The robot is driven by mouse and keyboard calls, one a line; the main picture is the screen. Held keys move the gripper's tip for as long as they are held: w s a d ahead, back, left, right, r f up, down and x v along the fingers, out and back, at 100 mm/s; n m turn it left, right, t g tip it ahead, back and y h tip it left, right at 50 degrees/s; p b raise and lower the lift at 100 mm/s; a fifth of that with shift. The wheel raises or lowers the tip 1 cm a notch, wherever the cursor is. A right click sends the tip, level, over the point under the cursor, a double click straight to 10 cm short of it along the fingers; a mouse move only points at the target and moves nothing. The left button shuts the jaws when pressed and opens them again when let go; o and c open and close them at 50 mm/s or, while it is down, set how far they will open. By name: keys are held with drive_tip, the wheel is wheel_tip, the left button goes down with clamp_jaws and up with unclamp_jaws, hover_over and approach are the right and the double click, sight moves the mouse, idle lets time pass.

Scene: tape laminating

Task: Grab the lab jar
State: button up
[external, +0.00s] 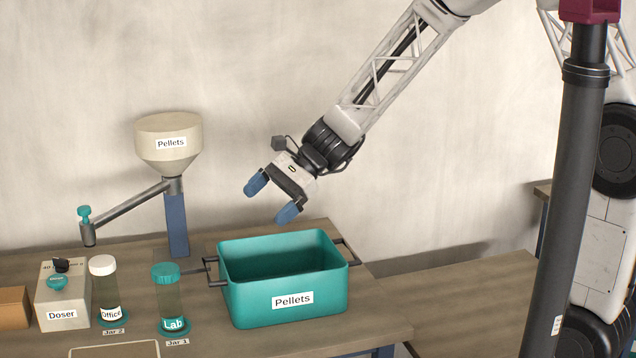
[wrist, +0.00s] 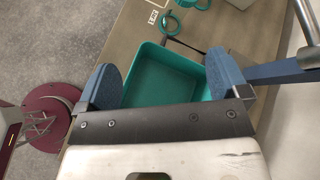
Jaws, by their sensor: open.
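The lab jar (external: 169,298) stands upright on a teal ring base at the front of the table, marked Jar 1. It has a teal lid, a see-through greenish body and a teal "Lab" label. My gripper (external: 268,203) is open and empty, up and to the right of the jar, above the teal pellets bin (external: 258,303). In the wrist view my open fingers (wrist: 158,66) frame part of the bin (wrist: 150,98). Teal round parts show near the Jar 1 tag at the top edge; which is the jar's lid I cannot tell.
The white-lidded office jar (external: 104,290) stands left of the lab jar, with the doser box (external: 62,300) beyond it. The pellets hopper (external: 169,140) and its pipe rise behind the jars. The bin's side handle (external: 212,271) sticks out toward the lab jar.

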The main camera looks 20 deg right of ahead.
sight(167, 269)
drive_tip(key=a+f+m+y, duration=0.1)
drive_tip(key=a+f+m, duration=0.1)
drive_tip(key=a+f, duration=0.3)
drive_tip(key=w+a+f+m+y, duration=0.1)
drive_tip(key=a+f+m, duration=0.2)
drive_tip(key=a, duration=0.7)
wheel_tip(167, 269, down, 3)
drive_tip(key=shift+w+r, duration=0.2)
drive_tip(key=shift+w, duration=0.05)
drive_tip(key=shift+a, duration=0.1)
drive_tip(key=shift+s+a+f+y, duration=0.15)
drive_tip(key=shift+a+f, duration=0.1)
drive_tip(key=shift+a, duration=0.3)
drive_tip(key=shift+s+a+f+y, duration=0.15)
drive_tip(key=shift+a+f, duration=0.1)
drive_tip(key=shift+a, duration=0.3)
drive_tip(key=shift+x, duration=2.55)
drive_tip(key=shift+w+a, duration=0.1)
drive_tip(key=shift+w, duration=0.1)
drive_tip(key=c, duration=1.4)
